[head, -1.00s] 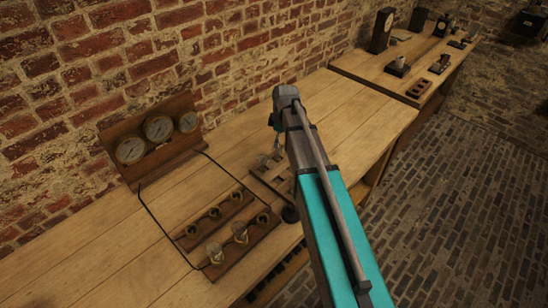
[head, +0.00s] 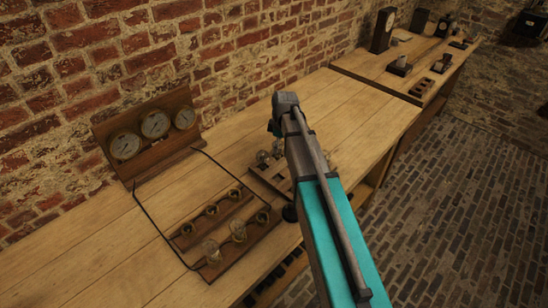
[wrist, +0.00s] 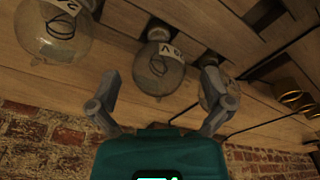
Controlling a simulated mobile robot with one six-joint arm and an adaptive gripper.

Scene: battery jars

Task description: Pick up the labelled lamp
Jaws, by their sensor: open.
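My gripper (wrist: 160,100) is open and empty in the wrist view, its two grey fingers spread. A clear glass lamp (wrist: 158,72) with a white label appears between the fingertips; a "V" shows on the label, but the rest is hard to read. Another labelled lamp (wrist: 52,36) is larger in view at the upper left. A third lamp (wrist: 208,92) is partly hidden behind the right finger. In the head view, small glass lamps (head: 263,157) stand on a wooden rack (head: 262,176) beside my gripper, whose fingers are mostly hidden by my arm.
A socket board (head: 238,252) with glass lamps sits on the bench (head: 110,250), wired to a three-gauge panel (head: 155,152) by the brick wall. A second bench (head: 355,68) with several small items stands at the upper right. Brass fittings (wrist: 290,95) show at right in the wrist view.

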